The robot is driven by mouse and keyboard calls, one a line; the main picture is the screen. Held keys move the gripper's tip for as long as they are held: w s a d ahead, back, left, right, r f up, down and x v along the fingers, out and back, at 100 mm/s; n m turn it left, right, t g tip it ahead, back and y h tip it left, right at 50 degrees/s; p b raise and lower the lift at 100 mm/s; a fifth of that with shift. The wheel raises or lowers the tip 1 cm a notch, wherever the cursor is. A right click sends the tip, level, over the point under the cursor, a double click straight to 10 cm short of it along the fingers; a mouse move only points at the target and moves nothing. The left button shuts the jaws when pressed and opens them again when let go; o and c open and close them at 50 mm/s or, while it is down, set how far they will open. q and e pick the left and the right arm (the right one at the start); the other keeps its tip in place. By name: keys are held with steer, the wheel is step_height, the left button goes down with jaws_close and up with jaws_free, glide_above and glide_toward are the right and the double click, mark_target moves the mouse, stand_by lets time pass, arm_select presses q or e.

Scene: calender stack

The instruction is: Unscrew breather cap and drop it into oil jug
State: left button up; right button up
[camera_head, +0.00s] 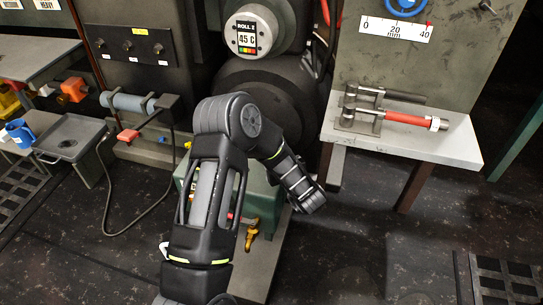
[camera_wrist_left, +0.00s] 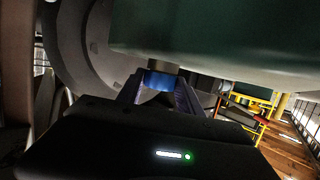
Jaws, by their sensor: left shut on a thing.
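In the left wrist view my left gripper (camera_wrist_left: 160,88) is shut on a blue cap-like piece (camera_wrist_left: 160,80), likely the breather cap, just below a large dark green surface (camera_wrist_left: 210,30). Whether the piece is still attached cannot be told. In the head view my left arm reaches over the green housing (camera_head: 267,203) below the roll, and the arm hides the gripper's fingers and the cap. A blue jug (camera_head: 20,133), likely the oil jug, stands at the far left near a grey tray (camera_head: 68,138). My right gripper is not in view.
A brass tap (camera_head: 251,238) sits low on the housing. A bench (camera_head: 450,143) at right holds a red-handled tool (camera_head: 400,118) and a grey one. A cable (camera_head: 108,190) hangs to the floor at left. The dark floor between is mostly clear.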

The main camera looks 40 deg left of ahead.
arm_select(q)
steer(key=shift+w+d+n+g+b, duration=0.2)
steer(key=shift+n+g+b, duration=0.15)
steer(key=shift+n+g, duration=0.15)
steer(key=shift+y, duration=0.3)
steer(key=shift+w+n+g+b, duration=0.15)
steer(key=shift+n+g+b, duration=0.15)
steer(key=shift+n+g, duration=0.2)
steer(key=shift+n+g+y, duration=0.5)
steer(key=shift+g, duration=0.3)
